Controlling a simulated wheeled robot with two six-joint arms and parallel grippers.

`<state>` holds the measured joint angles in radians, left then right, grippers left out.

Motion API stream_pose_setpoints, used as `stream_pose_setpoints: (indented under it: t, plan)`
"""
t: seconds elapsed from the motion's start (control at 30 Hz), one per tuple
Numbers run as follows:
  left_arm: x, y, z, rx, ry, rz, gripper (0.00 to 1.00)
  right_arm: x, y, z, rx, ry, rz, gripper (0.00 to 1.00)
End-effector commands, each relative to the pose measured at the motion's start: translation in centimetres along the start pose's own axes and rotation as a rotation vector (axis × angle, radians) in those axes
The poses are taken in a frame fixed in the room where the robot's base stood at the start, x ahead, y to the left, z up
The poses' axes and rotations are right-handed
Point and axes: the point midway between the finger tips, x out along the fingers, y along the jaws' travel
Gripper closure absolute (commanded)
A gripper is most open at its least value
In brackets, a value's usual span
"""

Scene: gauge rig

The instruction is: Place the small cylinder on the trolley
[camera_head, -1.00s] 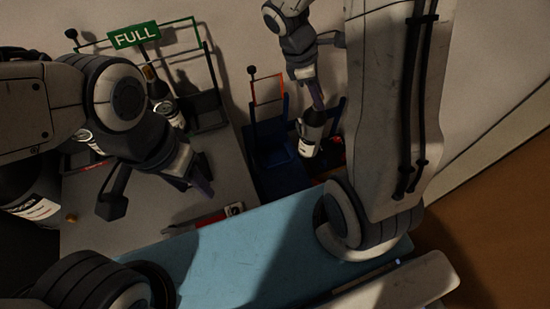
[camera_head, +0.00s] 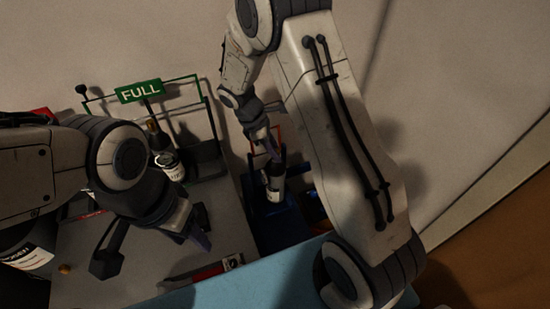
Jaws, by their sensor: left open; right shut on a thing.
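The small cylinder (camera_head: 275,184), dark with a pale label, hangs upright below my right gripper (camera_head: 270,150), which is shut on its top. It is over or in front of the blue trolley (camera_head: 285,226); I cannot tell whether its base touches the trolley. My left gripper (camera_head: 203,228) is open and empty above the grey table. Another dark bottle with a white label (camera_head: 172,168) stands by the green FULL sign (camera_head: 140,91) at the back.
A red and grey tool (camera_head: 205,272) lies near the front edge of the grey table (camera_head: 130,268). A light blue surface (camera_head: 270,278) is at the front. A large dark cylinder (camera_head: 30,262) stands at the far left, with a small brown object (camera_head: 64,269) beside it.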

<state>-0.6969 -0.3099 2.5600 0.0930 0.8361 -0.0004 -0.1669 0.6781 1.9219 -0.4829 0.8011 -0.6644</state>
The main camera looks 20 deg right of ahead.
Motion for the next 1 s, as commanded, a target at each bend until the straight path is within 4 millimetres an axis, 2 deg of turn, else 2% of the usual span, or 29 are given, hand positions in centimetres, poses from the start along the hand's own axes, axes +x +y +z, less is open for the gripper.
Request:
stream_pose_setpoints:
  t: [0.3, 0.7, 0.73, 0.8, 1.0]
  plan:
    - [-0.7, 0.1, 0.0, 0.000, 0.000, 0.000, 0.50, 3.3, 0.0, -1.3, -0.001, -0.002, -0.001, 1.00]
    - [-0.4, 0.0, 0.0, 0.000, 0.000, 0.000, 0.50, 3.8, 0.0, -1.5, 0.001, -0.001, 0.000, 1.00]
    - [-0.4, 0.0, 0.0, 0.000, 0.000, 0.000, 0.50, 3.9, 0.0, -1.6, 0.000, -0.001, -0.001, 0.71]
    - [-0.4, 0.0, 0.0, 0.000, 0.000, 0.000, 0.50, 3.9, 0.0, -1.5, 0.000, -0.001, -0.001, 0.44]
    - [-0.4, 0.0, 0.0, 0.000, 0.000, 0.000, 0.50, 3.9, -0.1, -1.5, 0.000, -0.001, -0.001, 0.44]
